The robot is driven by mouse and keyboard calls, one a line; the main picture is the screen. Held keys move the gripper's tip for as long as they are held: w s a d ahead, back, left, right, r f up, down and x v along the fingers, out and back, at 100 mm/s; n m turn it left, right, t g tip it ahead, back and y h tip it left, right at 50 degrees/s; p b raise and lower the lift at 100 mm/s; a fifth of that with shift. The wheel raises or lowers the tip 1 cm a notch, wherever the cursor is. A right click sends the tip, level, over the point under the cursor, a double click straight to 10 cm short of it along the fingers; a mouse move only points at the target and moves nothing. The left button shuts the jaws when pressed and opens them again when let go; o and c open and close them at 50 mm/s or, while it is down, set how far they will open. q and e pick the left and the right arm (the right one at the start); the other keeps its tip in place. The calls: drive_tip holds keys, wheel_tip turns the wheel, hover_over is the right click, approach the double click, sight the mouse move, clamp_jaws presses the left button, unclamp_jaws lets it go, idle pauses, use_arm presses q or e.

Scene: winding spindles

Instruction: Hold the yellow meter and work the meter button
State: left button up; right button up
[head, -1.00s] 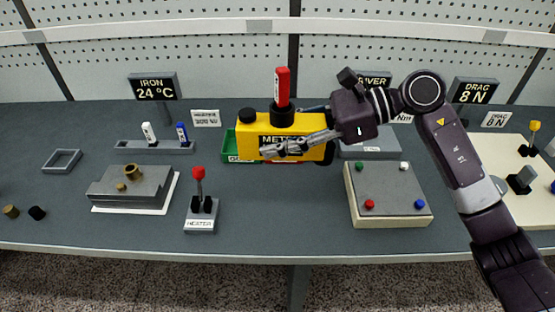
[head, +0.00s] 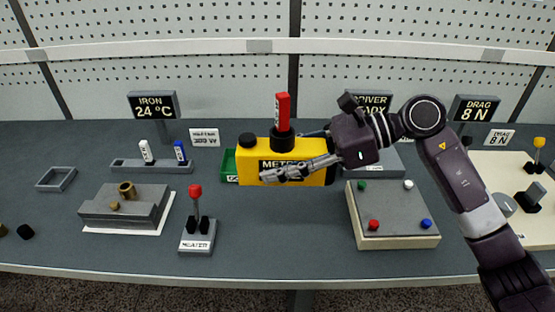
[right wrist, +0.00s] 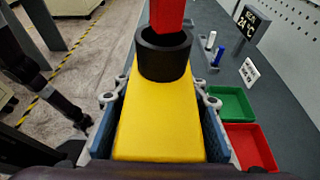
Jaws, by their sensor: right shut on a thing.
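The yellow meter (head: 291,166) is held upright above the bench by my right gripper (head: 290,175), whose fingers are shut on its two sides. In the right wrist view the meter (right wrist: 160,120) fills the space between the fingers. A red stick (head: 283,111) stands in a black collar (head: 283,143) on top of the meter. A black round cap (head: 247,140), possibly the meter button, sits on the meter's top left. The label on its front is partly covered by the fingers.
A green bin (right wrist: 222,104) and a red bin (right wrist: 252,146) lie below the meter. The red-knobbed heater lever (head: 197,222) stands to the left. A pale box with coloured knobs (head: 398,229) is at right. The bench front between them is clear.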

drive_tip(key=shift+f+b, duration=0.3)
drive_tip(key=shift+f, duration=0.25)
drive_tip(key=shift+f+b, duration=0.3)
drive_tip(key=shift+f, duration=0.05)
drive_tip(key=shift+f+b, duration=0.6)
drive_tip(key=shift+f, duration=0.1)
use_arm(q)
wheel_tip(320, 180, down, 9)
drive_tip(key=b, duration=0.7)
use_arm(e)
wheel_tip(320, 180, down, 7)
drive_tip(key=shift+d+f, duration=0.1)
drive_tip(key=shift+f, duration=0.1)
drive_tip(key=shift+f+b, duration=0.45)
drive_tip(key=shift+f, duration=0.2)
drive_tip(key=shift+f+b, duration=0.85)
drive_tip(key=shift+f, duration=0.1)
drive_tip(key=shift+f+b, duration=0.65)
drive_tip(key=shift+f, duration=0.1)
drive_tip(key=shift+s, duration=0.1)
use_arm(q)
drive_tip(key=w+d+r, duration=0.1)
drive_tip(key=w+r, duration=0.2)
drive_tip(key=w, duration=0.4)
drive_tip(key=w+d+r+t, duration=0.1)
drive_tip(key=w+r, duration=0.2)
drive_tip(key=w, duration=0.4)
drive_tip(key=shift+w+d+r, duration=0.25)
drive_tip(key=shift+d, duration=0.1)
